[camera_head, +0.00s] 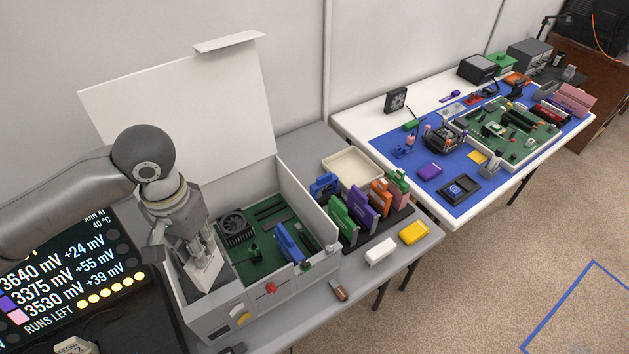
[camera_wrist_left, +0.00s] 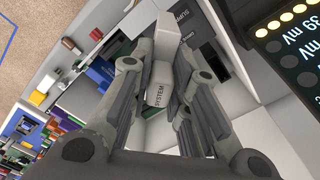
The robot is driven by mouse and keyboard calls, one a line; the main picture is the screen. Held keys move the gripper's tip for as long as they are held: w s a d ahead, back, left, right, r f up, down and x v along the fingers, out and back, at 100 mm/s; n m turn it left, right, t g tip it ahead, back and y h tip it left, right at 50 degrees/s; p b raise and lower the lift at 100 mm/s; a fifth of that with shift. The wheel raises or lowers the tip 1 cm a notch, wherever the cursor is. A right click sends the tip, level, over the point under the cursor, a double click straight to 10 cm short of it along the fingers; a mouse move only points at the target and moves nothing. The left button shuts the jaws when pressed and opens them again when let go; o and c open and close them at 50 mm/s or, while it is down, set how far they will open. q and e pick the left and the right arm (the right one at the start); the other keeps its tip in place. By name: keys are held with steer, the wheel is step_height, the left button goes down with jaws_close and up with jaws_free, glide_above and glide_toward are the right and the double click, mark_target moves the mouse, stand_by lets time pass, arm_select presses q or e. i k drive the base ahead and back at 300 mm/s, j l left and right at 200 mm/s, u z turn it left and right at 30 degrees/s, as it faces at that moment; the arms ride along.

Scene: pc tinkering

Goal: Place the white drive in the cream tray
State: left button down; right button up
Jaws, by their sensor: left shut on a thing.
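The white drive (camera_head: 204,271) is between the fingers of my left gripper (camera_head: 198,252), inside the left part of the open computer case. In the left wrist view the drive (camera_wrist_left: 161,75) shows a "SYSTEM" label between the gripper's fingers (camera_wrist_left: 158,95). The gripper is shut on it. The drive's lower end is close to the case's left bay; I cannot tell whether it touches. The cream tray (camera_head: 341,156) lies on the grey bench behind a row of coloured cards, to the right of the case, and looks empty. My right gripper is not in view.
The open case (camera_head: 285,292) has its raised white lid (camera_head: 180,110) behind. Upright coloured cards (camera_head: 362,212) stand in a black rack in front of the tray. A white block (camera_head: 380,251) and yellow block (camera_head: 414,233) lie near the bench edge. A blue-matted table stands farther right.

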mark_target(352, 172)
steer(key=i+l+z, duration=0.1)
steer(key=i+l, duration=0.5)
steer(key=l, duration=0.25)
steer(key=i+l+z, duration=0.1)
steer(key=i+l, duration=0.55)
steer(key=l, duration=0.1)
